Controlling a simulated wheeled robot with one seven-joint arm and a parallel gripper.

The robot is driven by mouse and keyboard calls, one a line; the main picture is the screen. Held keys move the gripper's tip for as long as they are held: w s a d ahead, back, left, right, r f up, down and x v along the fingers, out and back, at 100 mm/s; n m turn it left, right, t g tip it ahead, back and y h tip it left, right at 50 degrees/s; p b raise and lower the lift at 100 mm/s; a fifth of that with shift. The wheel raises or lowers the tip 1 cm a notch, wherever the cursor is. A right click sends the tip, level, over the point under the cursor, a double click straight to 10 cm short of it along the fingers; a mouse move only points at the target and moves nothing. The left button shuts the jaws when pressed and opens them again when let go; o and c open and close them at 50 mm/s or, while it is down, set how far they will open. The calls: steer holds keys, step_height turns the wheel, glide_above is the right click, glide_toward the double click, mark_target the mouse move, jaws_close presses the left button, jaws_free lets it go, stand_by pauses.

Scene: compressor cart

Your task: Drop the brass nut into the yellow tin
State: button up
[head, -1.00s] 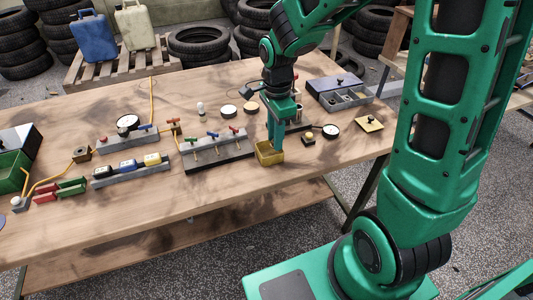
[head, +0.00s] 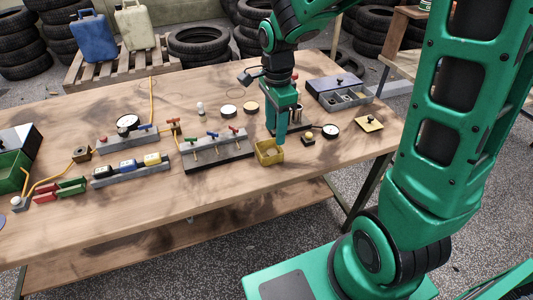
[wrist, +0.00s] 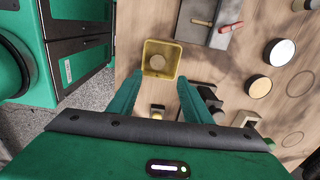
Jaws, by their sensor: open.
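The yellow tin (head: 262,160) stands on the wooden table, and it also shows in the wrist view (wrist: 174,73) just beyond my fingertips. A round tan shape (wrist: 157,62) lies inside the tin on its floor. It looks like the brass nut, but it is too small to be sure. My gripper (head: 277,138) is just above the tin, pointing down. In the wrist view its two fingers (wrist: 157,88) are spread apart with nothing between them.
A grey block with coloured levers (head: 218,154) stands left of the tin. A small yellow-topped black button (head: 308,138), a round gauge (head: 330,130) and a yellow plate (head: 368,123) lie to the right. The table front is bare.

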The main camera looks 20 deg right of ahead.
step_height(320, 180, up, 7)
steer(key=shift+r, duration=0.15)
stand_by(0.4)
steer(key=s+d+n, duration=0.5)
steer(key=s+d, duration=0.3)
steer(key=s, duration=0.3)
steer(key=s+d+f+n, duration=0.1)
steer(key=s+d+n, duration=0.5)
steer(key=s+d, duration=0.3)
steer(key=s, duration=0.3)
steer(key=shift+s, duration=0.25)
steer(key=shift+w+d+f, duration=0.1)
steer(key=shift+w+f, duration=0.15)
steer(key=shift+w, duration=0.4)
